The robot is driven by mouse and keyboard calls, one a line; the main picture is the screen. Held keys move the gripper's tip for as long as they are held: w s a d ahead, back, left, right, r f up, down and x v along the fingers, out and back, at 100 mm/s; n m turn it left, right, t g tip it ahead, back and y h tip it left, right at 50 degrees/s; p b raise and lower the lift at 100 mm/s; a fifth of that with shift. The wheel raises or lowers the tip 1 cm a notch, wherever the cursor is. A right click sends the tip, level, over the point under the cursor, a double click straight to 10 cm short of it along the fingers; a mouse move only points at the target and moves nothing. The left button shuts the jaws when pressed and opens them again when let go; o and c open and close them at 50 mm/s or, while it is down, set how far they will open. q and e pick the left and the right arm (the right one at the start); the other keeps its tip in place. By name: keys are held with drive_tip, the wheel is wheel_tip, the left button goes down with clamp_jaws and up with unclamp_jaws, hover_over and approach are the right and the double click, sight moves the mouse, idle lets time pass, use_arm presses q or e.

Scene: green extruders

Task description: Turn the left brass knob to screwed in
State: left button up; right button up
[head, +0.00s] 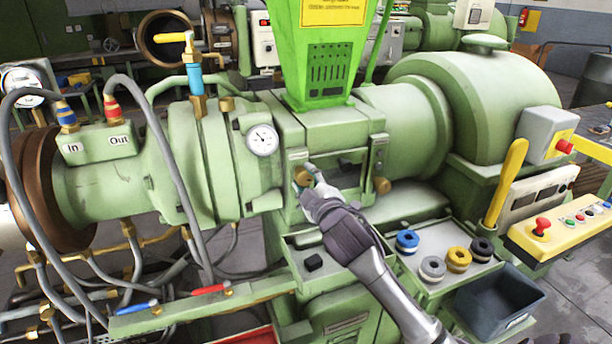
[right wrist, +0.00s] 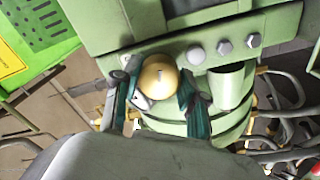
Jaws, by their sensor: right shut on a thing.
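The left brass knob (head: 303,178) sits on the front of the green extruder, at the left end of the opening below the hopper. In the right wrist view the knob (right wrist: 158,75) is a round brass ball between the two fingers. My right gripper (head: 309,176) reaches it from the front right and is shut on it. The fingers also show on both sides of the knob in the right wrist view (right wrist: 156,92). A second brass knob (head: 382,186) is at the right end of the opening, apart from the gripper.
A tray (head: 437,287) below right holds blue, grey, yellow and black rings. A dark bin (head: 497,300) and a yellow control panel (head: 562,226) are farther right. A yellow lever (head: 507,182) stands upright. Grey hoses (head: 165,150) hang at the left.

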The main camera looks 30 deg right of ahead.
drive_tip(key=m+p, duration=0.1)
drive_tip(key=m, duration=0.2)
drive_tip(key=shift+m+p, duration=0.3)
drive_tip(key=shift+m, duration=0.1)
drive_tip(key=m+p, duration=0.1)
drive_tip(key=m, duration=0.2)
drive_tip(key=shift+m+p, duration=0.3)
drive_tip(key=shift+p, duration=0.1)
drive_tip(key=m+p, duration=0.2)
drive_tip(key=m, duration=0.2)
drive_tip(key=shift+f+m+p, duration=0.1)
drive_tip(key=shift+m+p, duration=0.75)
drive_tip(key=shift+m, duration=0.45)
drive_tip(key=o, duration=1.1)
drive_tip(key=shift+o, duration=0.2)
